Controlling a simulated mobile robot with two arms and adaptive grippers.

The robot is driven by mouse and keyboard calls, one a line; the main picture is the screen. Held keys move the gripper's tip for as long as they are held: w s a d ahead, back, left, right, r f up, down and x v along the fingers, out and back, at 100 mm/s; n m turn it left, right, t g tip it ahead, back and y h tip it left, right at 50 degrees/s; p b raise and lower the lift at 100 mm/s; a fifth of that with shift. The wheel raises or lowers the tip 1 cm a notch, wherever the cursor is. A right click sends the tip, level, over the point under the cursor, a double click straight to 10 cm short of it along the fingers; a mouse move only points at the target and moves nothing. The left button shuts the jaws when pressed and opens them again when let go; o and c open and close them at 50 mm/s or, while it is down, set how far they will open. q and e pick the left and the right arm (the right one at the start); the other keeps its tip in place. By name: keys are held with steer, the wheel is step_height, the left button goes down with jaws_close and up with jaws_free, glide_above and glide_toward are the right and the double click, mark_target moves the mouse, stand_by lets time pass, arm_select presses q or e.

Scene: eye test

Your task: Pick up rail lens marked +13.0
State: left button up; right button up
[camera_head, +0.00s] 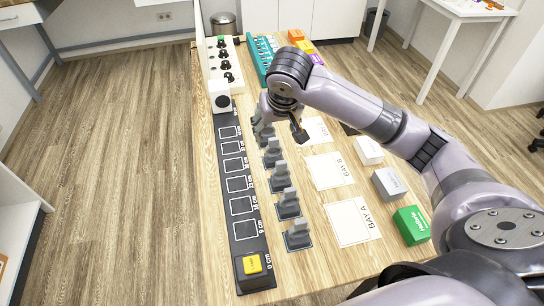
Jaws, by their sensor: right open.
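Several grey rail lenses in holders stand on dark base plates in a row along the table's middle, from the nearest lens (298,232) back past others (288,202) (280,174) (272,150). Their markings are too small to read, so I cannot tell which is +13.0. My right gripper (299,135) is open, above the table just right of the row's far end. It holds nothing that I can see. My arm and wrist partly hide the farthest lenses. My left gripper is out of view.
A black rail (238,190) with white squares runs left of the lenses, with a yellow block (252,263) at its near end and a white box (221,96) at its far end. Right are bay sheets (352,222), a green box (411,225) and white boxes. A teal rack (262,55) stands behind.

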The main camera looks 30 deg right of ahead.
mark_target(273, 143)
steer(key=x, duration=1)
steer(key=shift+f, duration=0.1)
steer(key=shift+d+x, duration=0.15)
steer(key=shift+x, duration=1.15)
steer(key=shift+d+x, duration=0.1)
steer(key=shift+x, duration=1.25)
steer(key=shift+s, duration=0.15)
steer(key=shift+c, duration=0.4)
steer(key=c, duration=1.3)
steer(key=shift+o, duration=0.2)
